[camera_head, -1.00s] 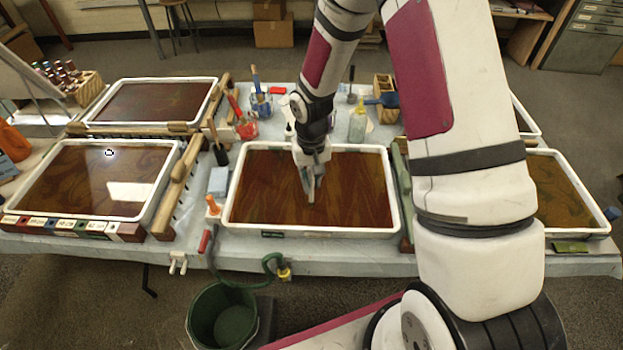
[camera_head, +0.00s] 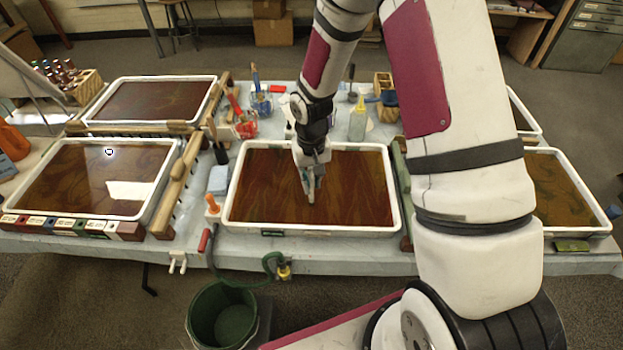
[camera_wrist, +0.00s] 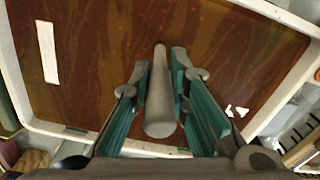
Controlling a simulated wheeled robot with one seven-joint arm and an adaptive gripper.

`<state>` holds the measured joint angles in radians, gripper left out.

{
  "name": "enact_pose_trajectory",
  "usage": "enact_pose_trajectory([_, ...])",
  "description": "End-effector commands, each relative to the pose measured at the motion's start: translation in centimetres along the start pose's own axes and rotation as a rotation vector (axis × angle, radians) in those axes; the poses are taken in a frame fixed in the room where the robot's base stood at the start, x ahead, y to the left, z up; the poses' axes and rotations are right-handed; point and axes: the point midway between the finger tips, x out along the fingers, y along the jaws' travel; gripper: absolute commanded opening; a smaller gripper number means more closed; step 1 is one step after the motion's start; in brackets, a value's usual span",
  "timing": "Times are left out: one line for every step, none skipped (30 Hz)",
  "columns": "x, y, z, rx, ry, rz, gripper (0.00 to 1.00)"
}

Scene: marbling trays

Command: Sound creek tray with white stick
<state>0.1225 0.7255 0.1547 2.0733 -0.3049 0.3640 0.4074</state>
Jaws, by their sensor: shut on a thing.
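My gripper (camera_head: 309,192) is over the middle of the centre tray (camera_head: 232,205), a white-rimmed tray of brown, wavy-patterned liquid. In the wrist view my gripper (camera_wrist: 165,75) is shut on a stick (camera_wrist: 160,100), which looks pale grey in the shade between the green-lined fingers. The stick points down toward the liquid of the tray, whose rim (camera_wrist: 20,95) also shows there. I cannot tell whether its tip touches the liquid or the bottom. A small green label (camera_head: 272,233) is on the tray's front; its writing is too small to read.
Two trays stand at left, front (camera_head: 160,200) and back (camera_head: 212,95). Others stand at right, partly behind my arm. A green bucket (camera_head: 195,325) is below the table.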

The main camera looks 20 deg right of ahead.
Motion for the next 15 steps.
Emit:
enact_pose_trajectory([0.08, 0.00, 0.00, 0.000, 0.000, 0.000, 0.00])
enact_pose_trajectory([0.11, 0.00, 0.00, 0.000, 0.000, 0.000, 0.00])
enact_pose_trajectory([0.16, -0.01, 0.00, 0.000, 0.000, 0.000, 0.00])
enact_pose_trajectory([0.19, -0.01, 0.00, 0.000, 0.000, 0.000, 0.00])
enact_pose_trajectory([0.22, 0.00, 0.00, 0.000, 0.000, 0.000, 0.00])
enact_pose_trajectory([0.27, 0.00, 0.01, 0.000, 0.000, 0.000, 0.00])
enact_pose_trajectory([0.30, 0.00, 0.00, 0.000, 0.000, 0.000, 0.00])
enact_pose_trajectory([0.33, 0.00, 0.00, 0.000, 0.000, 0.000, 0.00])
enact_pose_trajectory([0.37, 0.00, 0.00, 0.000, 0.000, 0.000, 0.00])
enact_pose_trajectory([0.40, 0.00, 0.00, 0.000, 0.000, 0.000, 0.00])
enact_pose_trajectory([0.43, 0.00, 0.00, 0.000, 0.000, 0.000, 0.00])
enact_pose_trajectory([0.48, 0.00, 0.00, 0.000, 0.000, 0.000, 0.00])
enact_pose_trajectory([0.51, 0.00, 0.00, 0.000, 0.000, 0.000, 0.00])
enact_pose_trajectory([0.54, 0.00, 0.00, 0.000, 0.000, 0.000, 0.00])
enact_pose_trajectory([0.59, 0.00, 0.00, 0.000, 0.000, 0.000, 0.00])
